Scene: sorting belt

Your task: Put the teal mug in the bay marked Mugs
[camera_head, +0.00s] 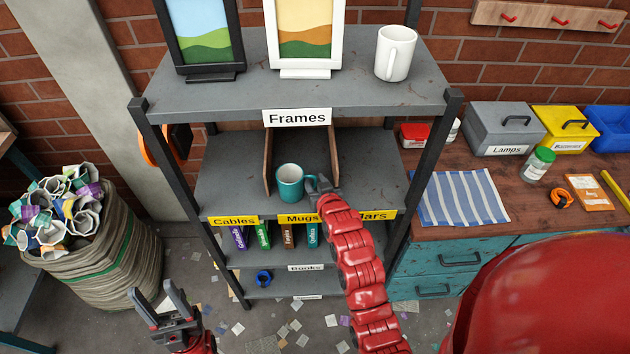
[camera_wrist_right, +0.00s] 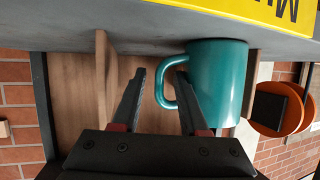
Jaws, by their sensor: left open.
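The teal mug (camera_head: 290,183) stands upright near the front of the middle shelf, in the bay between two wooden dividers above the yellow Mugs label (camera_head: 296,218). My right arm partly covers that label. My right gripper (camera_head: 318,185) is at the mug's right, by its handle. In the right wrist view, which is upside down, the mug (camera_wrist_right: 220,82) shows with its handle between the open fingers (camera_wrist_right: 163,75); I see no finger closed on it. My left gripper (camera_head: 165,303) is open and empty, low at the left, away from the shelf.
Wooden dividers (camera_head: 268,160) bound the bay. Cables (camera_head: 234,220) and Jars (camera_head: 382,215) labels mark the neighbouring bays. The top shelf (camera_head: 300,93) overhangs, holding two frames and a white mug (camera_head: 395,53). Books stand below. A workbench (camera_head: 440,165) is at the right, a full sack (camera_head: 95,245) at the left.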

